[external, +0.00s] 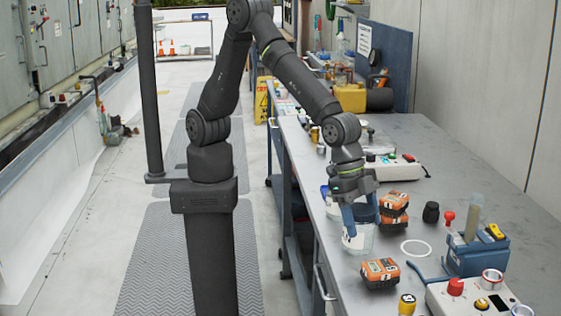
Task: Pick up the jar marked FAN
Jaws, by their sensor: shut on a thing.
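My gripper (361,219) points down over the grey bench, with its blue fingers at a clear jar (360,243) that has a pale label. It is shut on this jar, one finger crossing the near side of the jar. The writing on the label is too small to read, so I cannot tell if it says FAN. The jar is upright at or just above the bench top; I cannot tell which. Another pale jar (331,208) stands just behind and left of it, partly hidden by my gripper.
Orange-black battery packs (380,272) lie in front and to the right (393,208). A white ring (415,248), a black knob-like piece (431,212), a blue holder (476,256) and a control box (470,300) are at right. The bench (455,165) is clear toward the back right.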

